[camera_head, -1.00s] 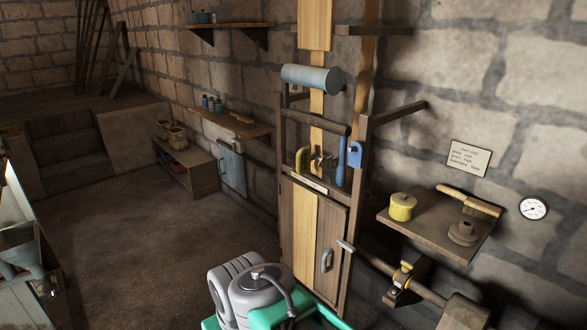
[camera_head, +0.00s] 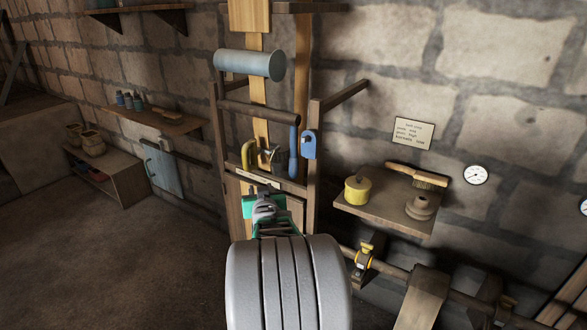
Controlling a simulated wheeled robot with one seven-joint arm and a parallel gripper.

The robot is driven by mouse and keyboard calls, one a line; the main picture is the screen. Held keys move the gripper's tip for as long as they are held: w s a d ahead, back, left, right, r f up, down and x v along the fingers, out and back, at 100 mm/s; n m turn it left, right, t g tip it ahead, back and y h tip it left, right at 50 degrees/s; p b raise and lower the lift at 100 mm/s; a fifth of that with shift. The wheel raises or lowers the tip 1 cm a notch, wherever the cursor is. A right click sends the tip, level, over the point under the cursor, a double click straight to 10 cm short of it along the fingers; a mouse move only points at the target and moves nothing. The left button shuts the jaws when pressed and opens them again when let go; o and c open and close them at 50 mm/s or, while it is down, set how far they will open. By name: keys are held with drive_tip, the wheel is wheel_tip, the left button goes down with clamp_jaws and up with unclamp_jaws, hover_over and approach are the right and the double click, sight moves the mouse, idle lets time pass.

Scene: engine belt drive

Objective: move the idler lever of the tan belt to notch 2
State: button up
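The tan belt (camera_head: 259,95) runs vertically through a wooden frame, behind a grey-blue roller (camera_head: 250,65). Below the roller are a yellow curved part (camera_head: 248,154) and a small metal piece with a toothed-looking edge (camera_head: 269,155). A blue handle (camera_head: 294,150) hangs to their right. I cannot tell which of these is the tan belt's idler lever, and no notch numbers are readable. My gripper (camera_head: 264,207) appears beyond my grey arm link, low in front of the frame and below these parts. Its fingers are too small and hidden to read.
A wooden shelf (camera_head: 385,211) at right holds a yellow pot (camera_head: 357,189), a brush (camera_head: 420,175) and a brown spool-like piece (camera_head: 420,206). A horizontal shaft with a yellow-topped clamp (camera_head: 364,258) runs below. Open floor (camera_head: 130,260) lies at left.

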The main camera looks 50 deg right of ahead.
sight(294, 170)
drive_tip(key=s+d+h, duration=0.1)
drive_tip(key=s+d, duration=0.1)
drive_tip(key=d, duration=0.1)
drive_tip(key=s+d+r+m+h, duration=0.1)
drive_tip(key=d, duration=0.2)
drive_tip(key=s+d+m+h, duration=0.1)
drive_tip(key=s+d, duration=0.1)
drive_tip(key=d, duration=0.1)
drive_tip(key=shift+s+r+h, duration=0.25)
drive_tip(key=shift+s+h, duration=0.1)
drive_tip(key=shift+h, duration=0.05)
drive_tip(key=p+x, duration=0.1)
drive_tip(key=x, duration=0.6)
drive_tip(key=shift+w+f+p, duration=0.1)
drive_tip(key=shift+p, duration=0.3)
drive_tip(key=shift+c, duration=0.4)
clamp_jaws()
